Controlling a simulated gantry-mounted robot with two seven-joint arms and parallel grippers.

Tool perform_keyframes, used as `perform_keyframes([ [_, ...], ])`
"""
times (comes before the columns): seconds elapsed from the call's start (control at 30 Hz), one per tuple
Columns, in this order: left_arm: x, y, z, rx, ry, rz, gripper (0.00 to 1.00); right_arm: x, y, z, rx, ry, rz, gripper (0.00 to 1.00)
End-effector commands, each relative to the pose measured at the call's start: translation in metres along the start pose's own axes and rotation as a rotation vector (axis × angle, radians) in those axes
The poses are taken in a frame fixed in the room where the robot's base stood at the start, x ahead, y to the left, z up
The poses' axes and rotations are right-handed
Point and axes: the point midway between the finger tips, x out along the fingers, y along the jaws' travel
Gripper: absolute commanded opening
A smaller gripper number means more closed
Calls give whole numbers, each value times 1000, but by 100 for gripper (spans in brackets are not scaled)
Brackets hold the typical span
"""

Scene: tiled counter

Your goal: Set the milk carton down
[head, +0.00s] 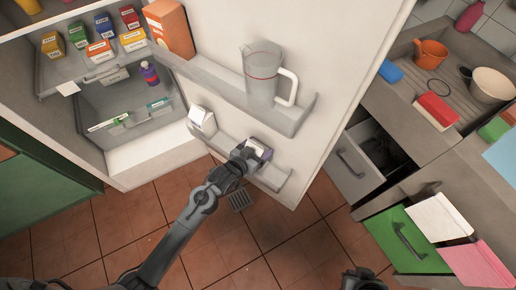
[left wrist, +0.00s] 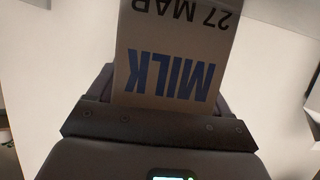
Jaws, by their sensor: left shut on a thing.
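My left gripper (head: 250,154) is shut on the milk carton (head: 262,147) at the lower shelf (head: 283,186) of the open fridge door. In the left wrist view the carton (left wrist: 172,50) fills the upper middle, with blue "MILK" and dark "27 MAR" lettering upside down. Its lower part is hidden between the fingers. I cannot tell whether its base touches the shelf. My right gripper (head: 362,280) shows only in part at the bottom edge; its fingers are unclear.
A white carton (head: 202,121) stands at the left end of the lower door shelf. A clear jug (head: 262,75) stands on the upper door shelf (head: 285,120), above my left gripper. Fridge shelves at left hold several small boxes. An open drawer (head: 350,165) is at right.

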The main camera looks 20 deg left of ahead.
Motion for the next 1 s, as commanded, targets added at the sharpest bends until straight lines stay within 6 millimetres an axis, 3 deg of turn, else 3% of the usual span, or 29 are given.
perform_keyframes([
  [0.27, 1, 0, 0, 0, 5, 0, 0, 0, 0, 0, 0, 0, 0, 0],
  [0.3, 1, 0, 2, 0, 0, 0, 82, 0, 0, 0, 0, 0, 0, 0],
  [0.4, 1, 0, 2, 0, 0, 0, 97, 0, 0, 0, 0, 0, 0, 0],
  [0.77, -2, 0, -2, 0, 0, 0, 100, -2, 0, 0, 0, 0, 0, 0],
  [1.0, -35, 0, -2, 0, -2, 0, 100, -14, 1, -4, 0, 0, 0, 0],
])
